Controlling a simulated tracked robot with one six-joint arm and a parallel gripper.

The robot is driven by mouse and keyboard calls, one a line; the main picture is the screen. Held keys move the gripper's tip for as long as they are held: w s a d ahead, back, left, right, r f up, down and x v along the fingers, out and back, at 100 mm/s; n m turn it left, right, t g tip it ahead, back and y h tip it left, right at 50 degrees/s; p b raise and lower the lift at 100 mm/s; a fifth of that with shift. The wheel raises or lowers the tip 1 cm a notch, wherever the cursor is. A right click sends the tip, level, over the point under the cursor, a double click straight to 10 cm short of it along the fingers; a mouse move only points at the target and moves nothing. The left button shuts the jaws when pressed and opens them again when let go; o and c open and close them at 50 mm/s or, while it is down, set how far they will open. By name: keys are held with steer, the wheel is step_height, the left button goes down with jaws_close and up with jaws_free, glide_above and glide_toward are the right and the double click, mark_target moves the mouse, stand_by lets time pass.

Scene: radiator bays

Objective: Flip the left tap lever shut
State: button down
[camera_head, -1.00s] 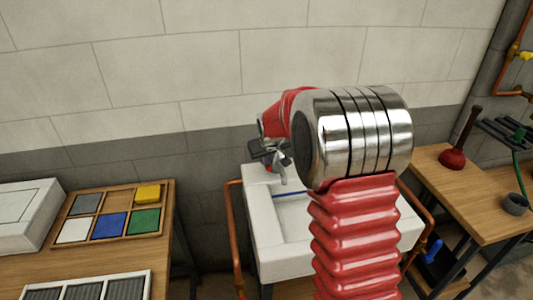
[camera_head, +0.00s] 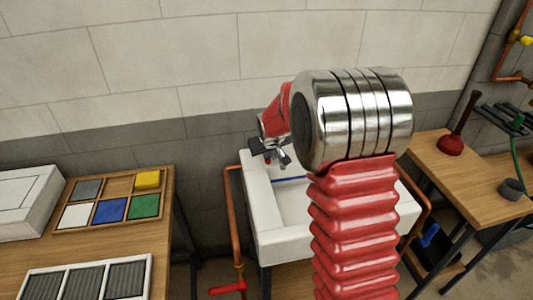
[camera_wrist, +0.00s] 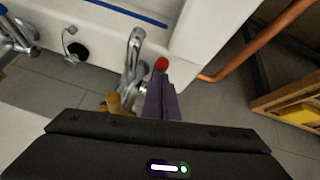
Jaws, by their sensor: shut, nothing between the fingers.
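The left tap has a chrome spout (camera_wrist: 135,48) and a red round cap (camera_wrist: 161,64) in the wrist view. Its spout (camera_head: 285,160) also shows at the sink's back left corner in the head view. My gripper (camera_wrist: 161,82) is shut and empty, its fingertips beside the red cap; whether they touch it I cannot tell. A brass-yellow piece (camera_wrist: 113,103) stands beside the fingers, its base hidden by my gripper's body. I cannot make out the lever's position clearly. In the head view my gripper (camera_head: 262,149) is small and dark over the tap.
The white sink (camera_head: 262,215) is partly hidden by my arm. Another tap with blue (camera_wrist: 4,10) is at the wrist view's left edge. A copper pipe (camera_head: 234,215) runs beside the sink. Benches with a sorting tray (camera_head: 168,205) and a plunger (camera_head: 453,143) flank it.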

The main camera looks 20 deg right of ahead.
steer(key=shift+s+a+f+g, duration=0.15)
steer(key=shift+s+f, duration=0.15)
steer(key=shift+f, duration=0.25)
steer(key=shift+s+d+f+g, duration=0.15)
steer(key=shift+s+f, duration=0.15)
steer(key=shift+f, duration=0.2)
steer(key=shift+w+a+r, duration=0.15)
steer(key=shift+r, duration=0.35)
steer(key=s+a+r, duration=0.2)
steer(key=s+r, duration=0.5)
steer(key=s, duration=0.1)
steer(key=shift+s, duration=0.4)
steer(key=s+a+r, duration=0.2)
steer(key=s+r, duration=0.1)
steer(key=s, duration=0.6)
steer(key=s+a+r+y, duration=0.1)
steer(key=s+a+r, duration=0.2)
steer(key=s, duration=0.7)
steer(key=s+a+r, duration=0.2)
steer(key=s+r, duration=0.1)
steer(key=s, duration=0.6)
steer(key=shift+s+a+m, duration=0.3)
steer(key=shift+s, duration=0.1)
